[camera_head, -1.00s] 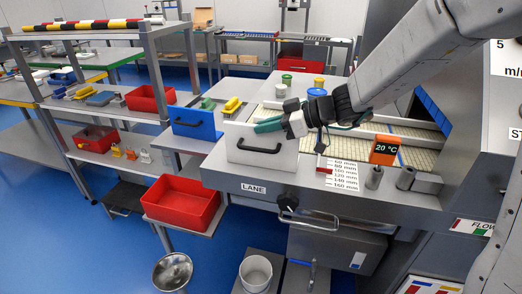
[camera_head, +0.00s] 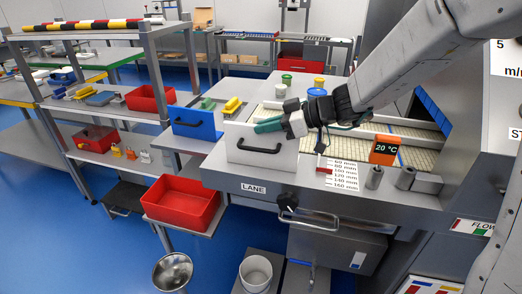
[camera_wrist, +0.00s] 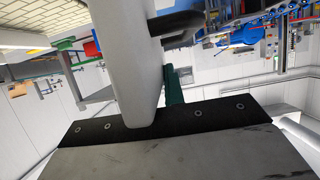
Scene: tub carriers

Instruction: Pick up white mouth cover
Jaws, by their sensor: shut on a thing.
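The white mouth cover (camera_head: 240,147), an upright white panel with a dark handle on its front, stands at the near end of the lane on the grey conveyor unit. My gripper (camera_head: 266,126), with green fingers, reaches in from the right at the panel's top edge and is shut on it. In the wrist view the cover (camera_wrist: 125,60) fills the middle close to the camera, with its dark handle (camera_wrist: 182,25) to the right. One green finger shows beside the panel; the other is hidden behind it. I cannot tell whether the cover's lower edge is clear of the unit.
An empty red tub (camera_head: 180,216) sits lower left. An orange temperature display (camera_head: 385,150) and grey blocks stand right on the unit. Green, yellow and blue-lidded tubs are behind my gripper. Blue floor is open at lower left.

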